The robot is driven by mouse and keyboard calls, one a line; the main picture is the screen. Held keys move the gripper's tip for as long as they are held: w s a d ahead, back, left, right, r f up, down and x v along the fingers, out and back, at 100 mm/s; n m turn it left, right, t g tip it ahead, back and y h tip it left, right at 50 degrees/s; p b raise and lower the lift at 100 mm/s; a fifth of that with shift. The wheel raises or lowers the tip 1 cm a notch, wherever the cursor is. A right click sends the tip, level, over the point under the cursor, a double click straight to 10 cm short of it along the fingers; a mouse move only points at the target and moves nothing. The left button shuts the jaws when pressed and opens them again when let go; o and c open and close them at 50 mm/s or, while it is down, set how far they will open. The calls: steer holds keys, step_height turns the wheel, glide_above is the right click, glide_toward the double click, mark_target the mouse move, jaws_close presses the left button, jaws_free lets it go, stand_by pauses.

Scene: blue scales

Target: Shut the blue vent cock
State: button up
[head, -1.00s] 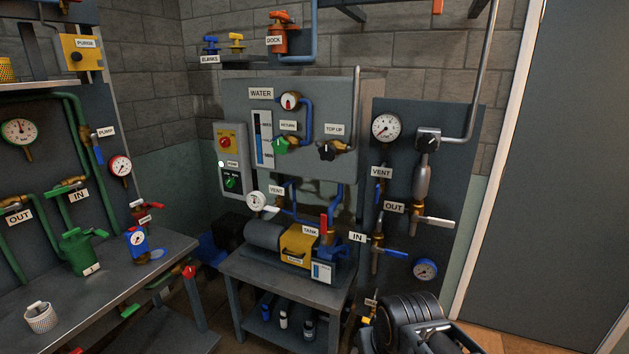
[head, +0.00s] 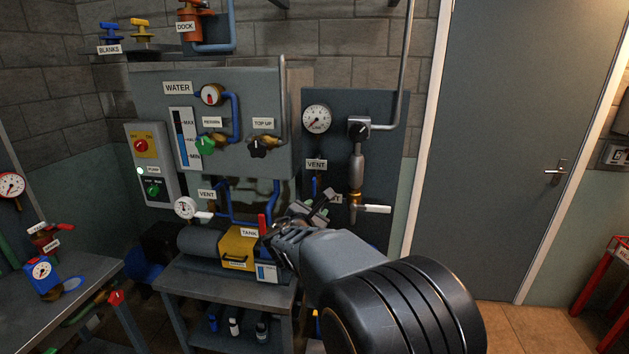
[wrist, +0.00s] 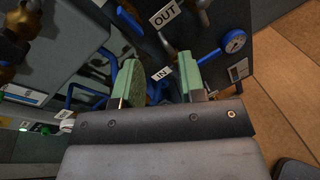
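The VENT label (head: 316,164) is on the dark right-hand panel in the head view. Below it a narrow blue handle (head: 316,187) stands about upright, and its lower part is hidden behind my gripper. My gripper (head: 314,203) is in front of this panel, just below that handle in the picture. In the wrist view my gripper (wrist: 160,62) has its two green-padded fingers apart with nothing held between them. A blue bar (wrist: 130,21) shows beyond the left finger there; I cannot tell if it is the vent handle.
The OUT valve's white lever (head: 377,209) sticks out to the right. In the wrist view the IN label (wrist: 161,74) and a blue lever (wrist: 207,56) lie beyond the fingers. The pump table (head: 215,284) stands left of my arm. Another VENT label (head: 207,195) marks the pump piping.

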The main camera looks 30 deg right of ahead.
mark_target(314, 181)
steer(key=w+d+n+t+p, duration=0.1)
steer(key=w+d+n, duration=0.1)
steer(key=w, duration=0.3)
steer(key=w+d+n+t+p, duration=0.1)
steer(key=w+d+n, duration=0.1)
steer(key=w+d, duration=0.2)
steer(key=w+d+r+n+t+p, duration=0.1)
steer(key=w+d+n+p, duration=0.1)
steer(key=w+d, duration=0.2)
steer(key=shift+w+n+y, duration=0.3)
steer(key=shift+w+n, duration=0.1)
steer(key=shift+w, duration=0.6)
jaws_close()
